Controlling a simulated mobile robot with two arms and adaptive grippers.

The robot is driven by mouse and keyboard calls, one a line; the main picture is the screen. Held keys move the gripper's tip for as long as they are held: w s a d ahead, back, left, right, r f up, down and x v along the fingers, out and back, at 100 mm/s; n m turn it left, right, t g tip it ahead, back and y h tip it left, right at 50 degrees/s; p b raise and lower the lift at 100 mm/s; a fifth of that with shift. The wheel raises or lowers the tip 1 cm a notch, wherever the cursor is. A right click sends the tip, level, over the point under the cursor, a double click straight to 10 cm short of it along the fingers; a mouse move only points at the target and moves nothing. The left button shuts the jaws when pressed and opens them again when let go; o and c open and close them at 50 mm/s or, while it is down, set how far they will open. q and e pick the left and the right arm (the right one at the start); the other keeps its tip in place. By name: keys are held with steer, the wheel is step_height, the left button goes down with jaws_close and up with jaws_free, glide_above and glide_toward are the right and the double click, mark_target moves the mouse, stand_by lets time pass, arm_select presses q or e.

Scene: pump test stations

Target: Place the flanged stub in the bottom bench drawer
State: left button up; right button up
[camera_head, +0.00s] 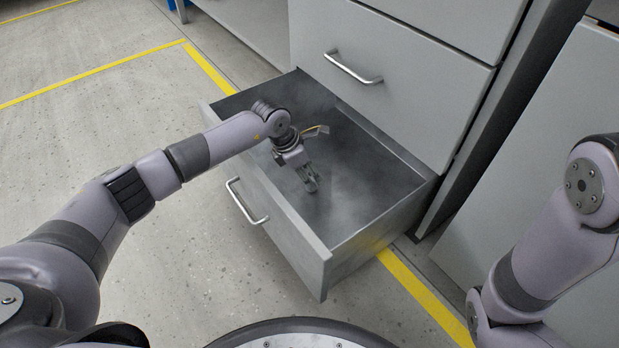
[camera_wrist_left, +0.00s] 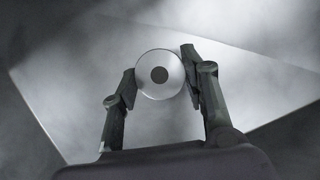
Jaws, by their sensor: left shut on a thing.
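The bottom bench drawer (camera_head: 290,224) is pulled out, and its inside looks empty apart from my gripper. My left gripper (camera_head: 311,184) reaches down into the drawer's open space. In the left wrist view, my left gripper (camera_wrist_left: 160,80) is shut on the flanged stub (camera_wrist_left: 147,76), a round pale metal disc with a dark centre hole, gripped at its sides. The drawer floor shows behind it. In the head view the stub is too small and hidden by the fingers to make out clearly. My right gripper is out of view; only part of that arm shows at the right.
A closed drawer with a bar handle (camera_head: 353,68) sits directly above the open one. A grey cabinet (camera_head: 556,130) stands to the right. Yellow floor lines (camera_head: 422,292) run past the bench. The floor (camera_head: 170,270) left of the drawer is clear.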

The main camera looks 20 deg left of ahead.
arm_select(q)
steer(key=shift+f, duration=0.15)
steer(key=shift+f, duration=0.1)
steer(key=o, duration=0.9)
steer(key=shift+f, duration=0.1)
steer(key=o, duration=0.5)
steer(key=shift+c, duration=0.2)
